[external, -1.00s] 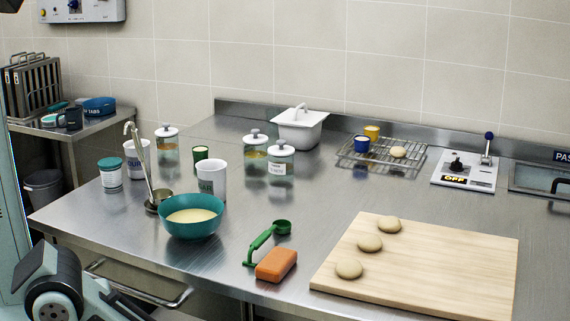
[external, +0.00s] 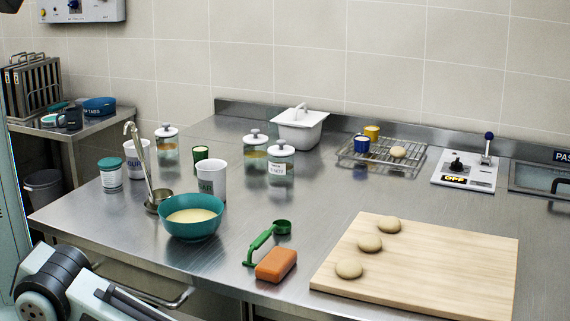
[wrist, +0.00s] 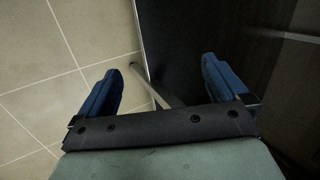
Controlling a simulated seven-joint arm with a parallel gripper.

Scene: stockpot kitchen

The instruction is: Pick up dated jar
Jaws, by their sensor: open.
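A glass jar with a pale lid and a white label with dark print (external: 280,168) stands upright on the steel counter; it looks like the dated jar, though the print is too small to read surely. A similar glass jar (external: 255,152) stands just behind it to the left. A third glass jar (external: 167,149) stands further left. My gripper (wrist: 160,78) is open and empty in the wrist view, its two blue fingers apart, facing the tiled floor and a dark cabinet side. The fingers are outside the external view; only my arm shows there, at the lower left, well away from the jars.
A green peeler-like tool (external: 262,240), orange block (external: 276,265) and dough board (external: 430,285) lie in front.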

